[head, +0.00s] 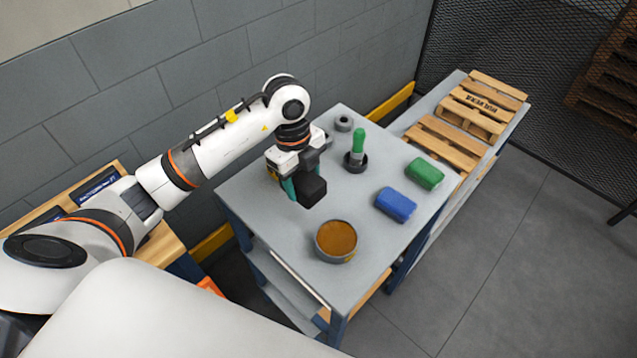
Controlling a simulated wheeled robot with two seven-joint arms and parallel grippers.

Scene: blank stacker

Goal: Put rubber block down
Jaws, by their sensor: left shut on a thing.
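My left gripper (300,187) is over the left part of the grey table (262,207), pointing down. It is shut on a block (289,189), of which a teal part shows beside the dark finger. The rest of the block is hidden by the gripper, and I cannot tell whether its underside touches the table. My right gripper is not in view.
A round container with brown contents (336,241) stands near the table's front. A blue block (396,204), a green block (425,174), a green-handled tool in a dark holder (357,150) and a grey ring (344,123) stand farther off. Wooden pallets (480,105) lie beyond.

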